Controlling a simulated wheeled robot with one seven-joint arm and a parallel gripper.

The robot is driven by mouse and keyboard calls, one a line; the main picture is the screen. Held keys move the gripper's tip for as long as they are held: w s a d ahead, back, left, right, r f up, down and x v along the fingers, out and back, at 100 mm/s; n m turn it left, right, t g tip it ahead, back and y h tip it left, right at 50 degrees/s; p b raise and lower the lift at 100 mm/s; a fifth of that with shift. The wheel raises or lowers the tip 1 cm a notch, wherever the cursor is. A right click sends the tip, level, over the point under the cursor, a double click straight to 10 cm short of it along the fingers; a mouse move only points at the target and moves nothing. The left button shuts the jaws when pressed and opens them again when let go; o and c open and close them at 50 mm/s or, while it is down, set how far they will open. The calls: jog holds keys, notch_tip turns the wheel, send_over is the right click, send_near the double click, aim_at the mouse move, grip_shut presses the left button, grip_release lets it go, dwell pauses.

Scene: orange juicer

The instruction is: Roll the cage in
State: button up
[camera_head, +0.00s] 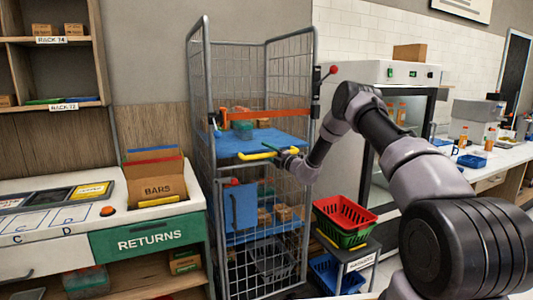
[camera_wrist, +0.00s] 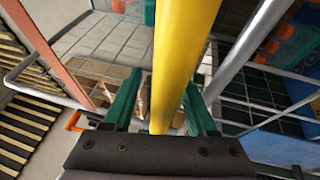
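The roll cage (camera_head: 251,180) is a grey wire frame standing upright in the middle of the head view, with blue shelves, an orange strap and a yellow handle bar (camera_head: 256,156) at its front. My gripper (camera_head: 289,153) is at the right end of this bar, small in the head view. In the wrist view my gripper's green fingers (camera_wrist: 160,105) stand apart, one on each side of the yellow bar (camera_wrist: 180,55). A gap shows between the left finger and the bar; contact on the right is unclear.
A counter with a green RETURNS panel (camera_head: 149,236) stands close on the cage's left. Stacked red and green baskets (camera_head: 345,215) stand at its right, before a glass-door fridge (camera_head: 402,75). Boxes (camera_head: 263,122) sit on the cage's shelves.

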jog(key=shift+f, duration=0.15)
jog(key=v, duration=1.1)
jog(key=shift+a, duration=0.1)
jog(key=s+a+r+n+g+y, duration=0.1)
jog(key=s+a+r+n+g, duration=0.35)
jog(key=s+r+n, duration=0.3)
jog(key=s+a+r+n+g+y, duration=0.1)
jog(key=s+a+r+n+g, duration=0.2)
jog(key=s+r+n+g, duration=0.4)
jog(key=s+d+r+n+g+h, duration=0.1)
jog(key=s+r+n+h, duration=0.3)
jog(key=s+r+n, duration=0.6)
jog(key=s+d+r+n+t+h, duration=0.1)
jog(key=s+d+n+h, duration=0.2)
jog(key=s+d+n, duration=0.2)
jog(key=s+d+r+n+t+h, duration=0.1)
jog(key=s+d+n, duration=0.4)
jog(key=s, duration=0.6)
jog(key=s+d+n+t+h, duration=0.3)
jog(key=s+d+n+h, duration=0.2)
jog(key=s, duration=0.3)
jog(key=shift+s+d+r+n+h, duration=0.25)
jog(key=shift+s+r+n+h, duration=0.15)
jog(key=shift+n, duration=0.15)
